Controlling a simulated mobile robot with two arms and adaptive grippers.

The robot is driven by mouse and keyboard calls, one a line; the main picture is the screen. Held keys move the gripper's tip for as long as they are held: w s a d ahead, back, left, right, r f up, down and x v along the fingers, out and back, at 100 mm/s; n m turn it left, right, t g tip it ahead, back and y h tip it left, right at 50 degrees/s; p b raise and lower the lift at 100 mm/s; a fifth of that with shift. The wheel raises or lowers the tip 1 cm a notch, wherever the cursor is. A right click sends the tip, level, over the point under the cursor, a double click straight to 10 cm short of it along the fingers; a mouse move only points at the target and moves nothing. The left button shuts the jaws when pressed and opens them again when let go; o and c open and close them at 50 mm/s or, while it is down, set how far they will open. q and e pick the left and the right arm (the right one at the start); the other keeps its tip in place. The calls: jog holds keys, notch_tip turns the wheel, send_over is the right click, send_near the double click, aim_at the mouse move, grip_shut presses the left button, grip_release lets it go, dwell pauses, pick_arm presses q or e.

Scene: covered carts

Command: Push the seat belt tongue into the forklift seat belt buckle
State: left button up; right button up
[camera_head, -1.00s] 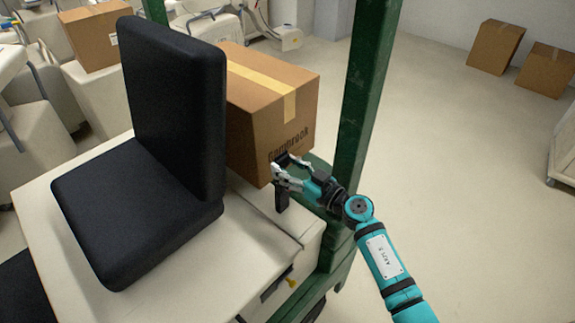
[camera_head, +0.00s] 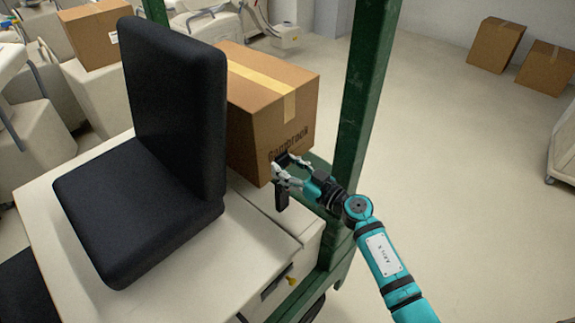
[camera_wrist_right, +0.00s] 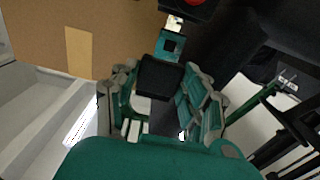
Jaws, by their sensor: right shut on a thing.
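My right gripper (camera_head: 281,171) is shut on the seat belt tongue, beside the black seat and in front of a cardboard box. In the right wrist view, the tongue's black grip (camera_wrist_right: 160,75) sits between the fingers. Its plate (camera_wrist_right: 171,43), with a dark square slot, points toward the top of that view. The dark buckle with a red button (camera_wrist_right: 197,2) is partly cut off at the top edge, close to the plate's end. I cannot tell whether they touch. In the head view a black upright piece (camera_head: 282,196), apparently the buckle, shows just below the fingers. My left gripper is not in view.
The black seat (camera_head: 140,210) stands left of the gripper on a pale body (camera_head: 215,275). The cardboard box (camera_head: 262,125) is right behind the fingers. A green post (camera_head: 358,100) rises close to my right arm. Open floor lies to the right.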

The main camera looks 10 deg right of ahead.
jog(key=shift+f+b, duration=1.25)
jog(key=shift+f, duration=0.9)
jog(key=o, duration=1.3)
jog(key=shift+s, duration=0.1)
jog(key=v, duration=1.2)
